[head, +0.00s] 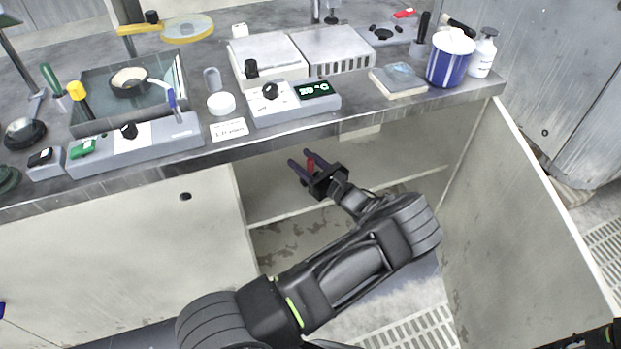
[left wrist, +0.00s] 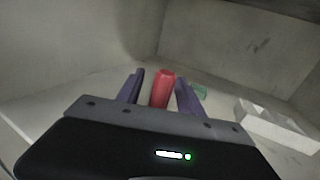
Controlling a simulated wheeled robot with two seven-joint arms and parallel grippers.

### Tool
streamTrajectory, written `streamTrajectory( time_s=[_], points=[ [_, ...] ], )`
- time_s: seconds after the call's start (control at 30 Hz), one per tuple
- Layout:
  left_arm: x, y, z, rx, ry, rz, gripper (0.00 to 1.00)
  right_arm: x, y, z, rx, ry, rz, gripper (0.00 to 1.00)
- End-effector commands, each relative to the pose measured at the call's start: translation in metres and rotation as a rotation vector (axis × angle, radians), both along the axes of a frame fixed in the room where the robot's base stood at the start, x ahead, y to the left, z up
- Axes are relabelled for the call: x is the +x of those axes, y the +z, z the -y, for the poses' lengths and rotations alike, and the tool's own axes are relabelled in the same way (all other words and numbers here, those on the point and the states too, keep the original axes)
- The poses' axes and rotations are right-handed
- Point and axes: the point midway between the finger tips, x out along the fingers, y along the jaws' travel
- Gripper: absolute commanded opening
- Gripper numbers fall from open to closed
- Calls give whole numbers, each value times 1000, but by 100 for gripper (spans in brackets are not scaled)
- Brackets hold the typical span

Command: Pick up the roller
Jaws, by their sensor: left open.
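A red cylinder, which I take for the roller (left wrist: 163,88), is inside the open cabinet under the bench. In the left wrist view it lies between the two dark purple fingers of my left gripper (left wrist: 160,77), with gaps on both sides. In the head view my left gripper (head: 299,158) reaches into the cabinet above its shelf, and a bit of red (head: 310,164) shows between the fingers. The gripper is open. Its palm hides the near end of the red cylinder.
The bench edge (head: 275,146) runs just above the gripper. An open cabinet door (head: 540,205) stands at the right. Inside the cabinet, a pale slotted block (left wrist: 272,127) and a small green thing (left wrist: 201,92) lie right of the red cylinder.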

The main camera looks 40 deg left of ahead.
Motion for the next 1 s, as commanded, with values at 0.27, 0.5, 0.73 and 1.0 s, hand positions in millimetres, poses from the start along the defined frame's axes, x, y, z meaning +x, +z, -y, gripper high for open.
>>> streamTrajectory(
  time_s=[0.27,0.5,0.73,1.0],
  points=[
    [0,0,0,0,0,0,44,0,0,0,0,0,0,36],
    [0,0,0,0,0,-1,31,0,0,0,0,0,-1,36],
    [0,0,0,0,0,-1,12,0,0,0,0,0,-1,36],
    [0,0,0,0,0,-1,0,0,0,0,0,0,-1,36]
  ],
)
